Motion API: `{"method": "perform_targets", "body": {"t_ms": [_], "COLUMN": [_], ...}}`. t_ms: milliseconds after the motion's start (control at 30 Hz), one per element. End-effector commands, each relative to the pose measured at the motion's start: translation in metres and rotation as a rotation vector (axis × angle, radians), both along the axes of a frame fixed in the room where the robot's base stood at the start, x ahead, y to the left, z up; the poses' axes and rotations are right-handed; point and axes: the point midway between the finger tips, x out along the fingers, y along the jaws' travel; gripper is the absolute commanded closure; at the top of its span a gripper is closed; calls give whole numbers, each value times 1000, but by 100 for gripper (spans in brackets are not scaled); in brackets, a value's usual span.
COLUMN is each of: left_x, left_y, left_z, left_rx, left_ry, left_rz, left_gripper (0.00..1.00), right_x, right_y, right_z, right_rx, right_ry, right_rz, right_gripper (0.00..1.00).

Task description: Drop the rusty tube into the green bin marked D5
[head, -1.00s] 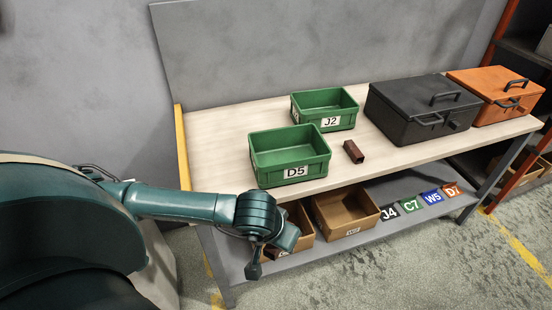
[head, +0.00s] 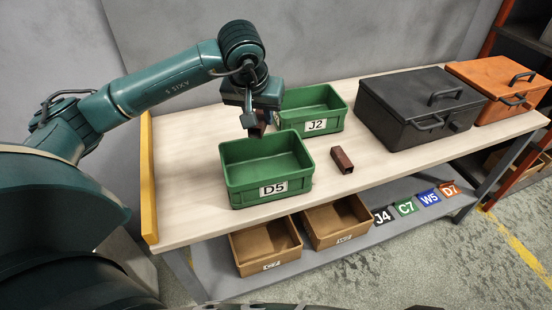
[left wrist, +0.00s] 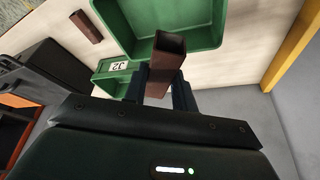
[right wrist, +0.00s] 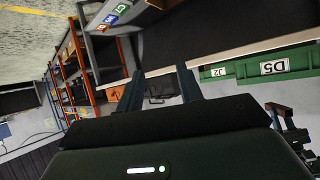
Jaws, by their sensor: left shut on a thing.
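My left gripper (head: 256,118) is shut on a rusty brown square tube (left wrist: 168,52) and holds it above the table, by the back rim of the green bin marked D5 (head: 269,190). In the left wrist view the tube's open end overlaps a green bin (left wrist: 203,42). In the head view the gripper and bin rim partly hide the tube. A second rusty tube (head: 342,160) lies on the table to the right of D5. My right gripper (right wrist: 160,88) is open and empty in the right wrist view.
A green bin marked J2 (head: 335,122) stands behind D5. A black case (head: 420,108) and an orange case (head: 500,82) stand to the right. Cardboard boxes (head: 265,247) and tag cards (head: 405,208) are on the lower shelf. The table's left end is bare.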

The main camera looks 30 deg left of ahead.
Motion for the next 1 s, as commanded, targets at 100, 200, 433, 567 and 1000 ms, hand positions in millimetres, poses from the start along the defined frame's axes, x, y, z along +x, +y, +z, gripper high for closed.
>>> {"method": "perform_targets", "body": {"t_ms": [100, 200, 433, 567, 1000], "left_x": [0, 0, 0, 0, 0], "left_y": [0, 0, 0, -1, 0], "left_z": [-6, -14, -41, -55, -60], "left_rx": [0, 0, -1, -1, -1], "left_ry": [0, 0, 0, 0, -1], "left_rz": [0, 0, -1, -1, 0], "left_gripper": [98, 98, 98, 98, 68], "right_x": [-5, -9, -10, -7, -3], "right_y": [1, 2, 10, 11, 6], "right_z": [-8, -15, -23, -24, -21], "right_rx": [1, 3, 33, 52, 63], "right_ry": [14, 21, 11, 1, -7], "right_rz": [1, 4, 14, 11, -7], "right_gripper": [64, 64, 64, 64, 64]}}
